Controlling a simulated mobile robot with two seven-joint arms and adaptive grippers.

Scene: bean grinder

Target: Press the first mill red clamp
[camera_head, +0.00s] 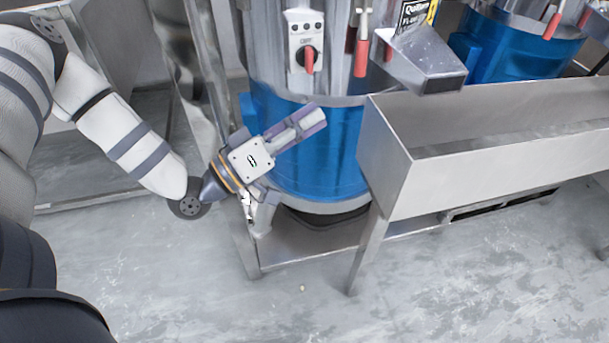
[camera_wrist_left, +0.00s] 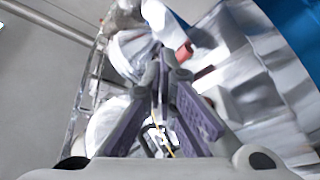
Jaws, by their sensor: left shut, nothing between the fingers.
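The first mill is a steel and blue drum (camera_head: 320,160) in the upper middle of the head view. A red-handled clamp (camera_head: 361,58) hangs on its steel front, right of a switch box (camera_head: 306,38) with a red knob. My left gripper (camera_head: 314,116) is shut and empty, in front of the blue band, below the switch box and below left of the clamp. It appears apart from the clamp. The wrist view shows the purple fingers of my left gripper (camera_wrist_left: 165,75) with a red part (camera_wrist_left: 184,52) beyond them; I cannot tell which part it is. My right gripper is out of view.
A metal spout (camera_head: 425,60) juts out right of the clamp. A steel trough (camera_head: 480,150) stands below it at the right. A second blue mill (camera_head: 525,50) with red handles (camera_head: 552,26) is at the upper right. The grey floor (camera_head: 200,290) in front is clear.

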